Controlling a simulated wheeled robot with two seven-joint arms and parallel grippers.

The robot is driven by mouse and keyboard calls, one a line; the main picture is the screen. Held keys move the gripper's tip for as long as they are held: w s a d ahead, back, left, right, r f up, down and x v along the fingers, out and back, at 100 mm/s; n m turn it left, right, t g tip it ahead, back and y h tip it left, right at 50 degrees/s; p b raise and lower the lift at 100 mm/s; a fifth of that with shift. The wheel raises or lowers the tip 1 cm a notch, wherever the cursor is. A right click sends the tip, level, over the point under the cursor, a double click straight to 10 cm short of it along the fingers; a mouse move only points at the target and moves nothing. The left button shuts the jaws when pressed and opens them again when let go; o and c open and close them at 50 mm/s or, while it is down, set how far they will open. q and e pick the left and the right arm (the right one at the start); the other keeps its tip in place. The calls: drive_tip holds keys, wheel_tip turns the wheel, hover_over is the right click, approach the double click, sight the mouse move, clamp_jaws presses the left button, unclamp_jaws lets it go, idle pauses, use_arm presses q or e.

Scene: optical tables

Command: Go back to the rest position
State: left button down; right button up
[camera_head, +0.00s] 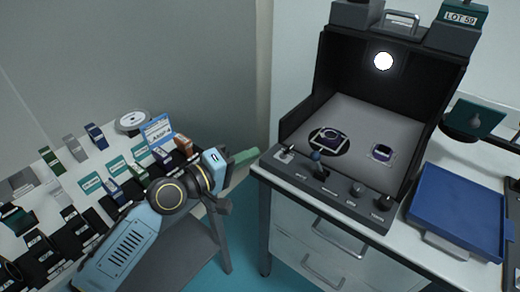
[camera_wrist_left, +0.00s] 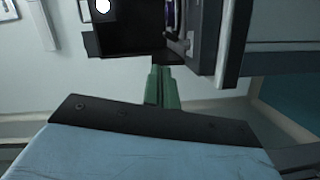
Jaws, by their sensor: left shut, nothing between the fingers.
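My left arm comes in from the lower left of the head view. Its gripper (camera_head: 246,156) has green fingers, shut and empty, in the gap between the left table and the black box. In the left wrist view the green fingers (camera_wrist_left: 162,88) are together, with the black box beyond them. My right gripper is not in view.
The open black box (camera_head: 292,112), with a lit lamp and two small devices inside, stands on the right table, knobs in front. A blue tray (camera_head: 458,212) is at its right. Boxes and labelled cards fill the left table. A drawer unit (camera_head: 330,250) stands below.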

use_arm(q)
drive_tip(key=shift+v, duration=1.05)
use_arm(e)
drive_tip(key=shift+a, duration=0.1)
use_arm(q)
drive_tip(key=shift+d, duration=0.1)
